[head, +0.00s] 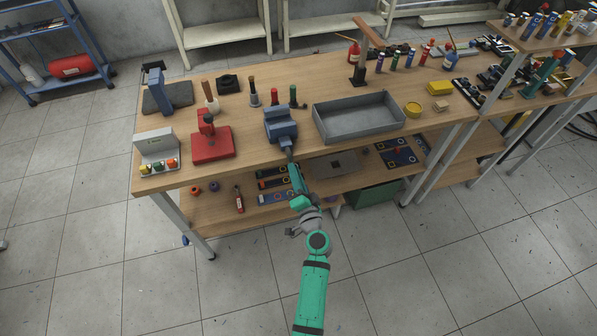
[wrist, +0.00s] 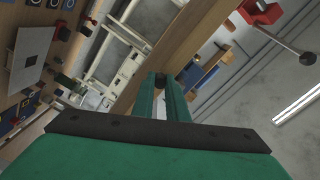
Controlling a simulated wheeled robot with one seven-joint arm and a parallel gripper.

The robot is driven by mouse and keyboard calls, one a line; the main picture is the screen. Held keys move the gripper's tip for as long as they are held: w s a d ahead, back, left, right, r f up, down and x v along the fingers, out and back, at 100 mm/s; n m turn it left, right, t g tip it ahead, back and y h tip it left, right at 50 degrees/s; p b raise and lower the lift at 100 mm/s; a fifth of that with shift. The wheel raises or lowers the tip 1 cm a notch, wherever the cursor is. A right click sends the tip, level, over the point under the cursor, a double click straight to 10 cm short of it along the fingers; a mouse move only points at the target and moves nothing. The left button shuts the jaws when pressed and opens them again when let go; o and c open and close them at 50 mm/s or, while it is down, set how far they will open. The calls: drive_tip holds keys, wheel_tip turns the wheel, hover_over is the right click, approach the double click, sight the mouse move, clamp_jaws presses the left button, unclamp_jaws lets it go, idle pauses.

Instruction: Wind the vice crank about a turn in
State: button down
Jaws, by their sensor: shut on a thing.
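The blue vice (head: 281,124) stands at the front edge of the wooden workbench, left of the grey tray. My gripper (head: 291,158) is at the front of the vice, just past the bench edge, at the end of my green arm. In the wrist view, my gripper's two green fingers (wrist: 162,92) reach forward and are shut on a small dark piece (wrist: 160,79) at their tips, which looks like the crank's handle. The rest of the crank is mostly hidden, so its angle cannot be told. The vice body is not clear in the wrist view.
The grey tray (head: 357,119) stands right of the vice. A red press (head: 211,144) and a button box (head: 157,153) stand to the left. Upright handled tools are behind the vice. A lower shelf (head: 225,211) with several parts lies under the bench. The floor in front is clear.

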drive_tip(key=m, duration=0.1)
drive_tip(key=a+m, duration=0.1)
drive_tip(key=m, duration=0.1)
drive_tip(key=shift+s+a+m, duration=0.2)
drive_tip(key=shift+s+m, duration=0.05)
drive_tip(key=shift+m, duration=0.05)
drive_tip(key=m, duration=0.1)
drive_tip(key=a+m, duration=0.1)
drive_tip(key=m, duration=0.2)
drive_tip(key=shift+s+a+r+m, duration=0.25)
drive_tip(key=shift+m, duration=0.05)
drive_tip(key=m, duration=0.2)
drive_tip(key=a+r+m, duration=0.1)
drive_tip(key=m, duration=0.1)
drive_tip(key=shift+s+r, duration=0.1)
drive_tip(key=shift+s, duration=0.1)
drive_tip(key=shift+s+a+r+m, duration=0.15)
drive_tip(key=shift+r+m, duration=0.1)
drive_tip(key=shift+m, duration=0.6)
drive_tip(key=shift+w+a+r+m, duration=0.1)
drive_tip(key=shift+r+m, duration=0.2)
drive_tip(key=shift+m, duration=0.5)
drive_tip(key=shift+s+a+r+m, duration=0.15)
drive_tip(key=shift+r+m, duration=0.1)
drive_tip(key=shift+m, duration=0.6)
drive_tip(key=shift+w, duration=0.1)
drive_tip(key=c, duration=1.7)
unclamp_jaws()
drive_tip(key=shift+c, duration=0.2)
